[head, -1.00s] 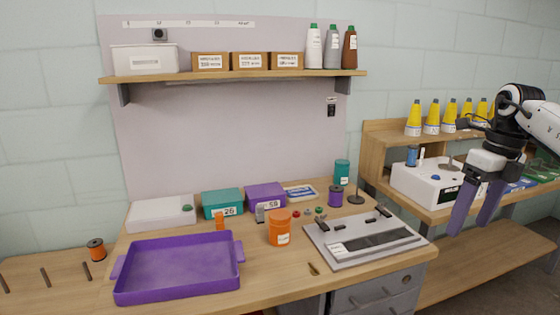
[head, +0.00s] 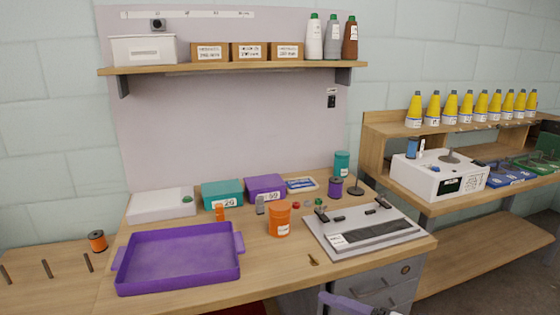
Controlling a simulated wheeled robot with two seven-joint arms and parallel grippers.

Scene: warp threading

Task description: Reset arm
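Part of a gripper with purple fingers (head: 345,302) shows at the bottom edge of the head view, in front of the drawers below the table edge. It appears to be my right gripper. Most of it is cut off by the frame, so its opening is hidden and I see nothing held in the visible part. My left gripper is not in view.
The wooden table (head: 200,299) bears a purple tray (head: 178,286), an orange container (head: 279,220), a grey fixture board (head: 318,237) and several boxes and spools. A side bench at right holds a white machine (head: 420,180) and yellow cones (head: 451,106). Space before that bench is clear.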

